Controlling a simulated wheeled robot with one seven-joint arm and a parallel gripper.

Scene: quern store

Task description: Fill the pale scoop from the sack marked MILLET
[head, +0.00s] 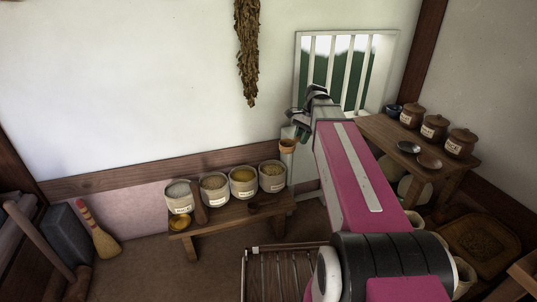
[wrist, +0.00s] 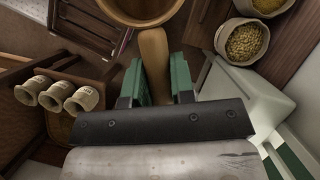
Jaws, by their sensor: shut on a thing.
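My gripper (wrist: 158,85) is shut on the handle of the pale wooden scoop (wrist: 152,45). The scoop's bowl is cut off by the top edge of the wrist view; the part of its inside that shows looks like bare wood. In the head view the scoop (head: 287,146) hangs in the air below my gripper (head: 298,130), beyond the right end of the low bench (head: 230,222). Several labelled sacks of grain stand on this bench, from the left sack (head: 179,203) to the right sack (head: 272,184). Their labels are too small to read surely.
A side table (head: 437,160) with lidded jars is at the right. A slatted rack (head: 282,272) stands in front. A barred window (head: 345,70) is behind my gripper.

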